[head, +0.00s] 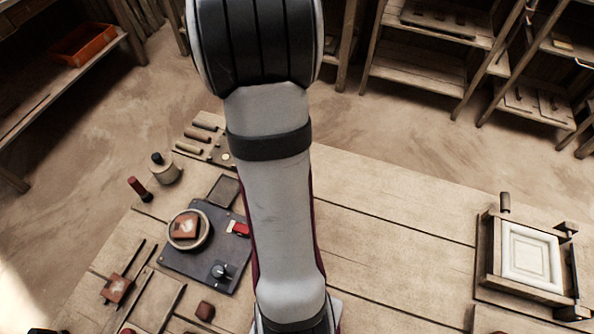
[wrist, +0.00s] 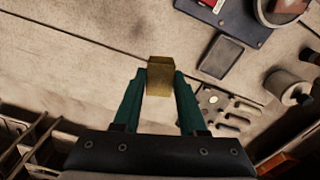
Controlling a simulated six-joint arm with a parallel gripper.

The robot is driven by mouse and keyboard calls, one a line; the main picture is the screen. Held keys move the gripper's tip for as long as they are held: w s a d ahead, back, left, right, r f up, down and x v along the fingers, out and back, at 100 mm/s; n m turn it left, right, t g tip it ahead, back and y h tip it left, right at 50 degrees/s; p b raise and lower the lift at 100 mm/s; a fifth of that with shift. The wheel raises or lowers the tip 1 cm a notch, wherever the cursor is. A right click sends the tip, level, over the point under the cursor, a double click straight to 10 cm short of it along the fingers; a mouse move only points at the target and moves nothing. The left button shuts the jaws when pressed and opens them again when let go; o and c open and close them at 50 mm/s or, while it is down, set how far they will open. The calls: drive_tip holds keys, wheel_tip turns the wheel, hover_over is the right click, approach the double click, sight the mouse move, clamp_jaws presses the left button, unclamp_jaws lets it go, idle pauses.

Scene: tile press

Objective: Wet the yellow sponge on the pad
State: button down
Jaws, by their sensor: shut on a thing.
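The yellow sponge (wrist: 161,73) is a small block between the green fingers of my gripper (wrist: 160,84) in the wrist view. The fingers are shut on its two sides. A dark square pad (wrist: 221,57) lies flat on the table to the right of the sponge in that view, apart from it. The pad also shows in the head view (head: 223,191), left of my arm. I cannot tell how high the sponge is above the table. My arm hides the gripper and sponge in the head view.
A dark blue plate (head: 187,254) with a round holder (head: 181,243) and a red block (head: 239,229) lies near the pad. A pale jar (head: 164,170) and a tool rack (wrist: 232,119) stand close by. A framed press (head: 526,257) is at right. The table (head: 398,235) between is bare.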

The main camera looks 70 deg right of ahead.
sight(225, 191)
drive_tip(key=w+a+f+n, duration=0.25)
drive_tip(key=w+n, duration=0.35)
drive_tip(key=w, duration=0.6)
drive_tip(key=shift+w+a+f, duration=0.1)
drive_tip(key=shift+a+f, duration=0.1)
drive_tip(key=shift+f, duration=1.25)
drive_tip(key=shift+w+a+f, duration=0.1)
drive_tip(key=shift+a+f, duration=0.1)
drive_tip(key=shift+f, duration=1.2)
drive_tip(key=shift+f, duration=0.55)
wheel_tip(225, 191, up, 7)
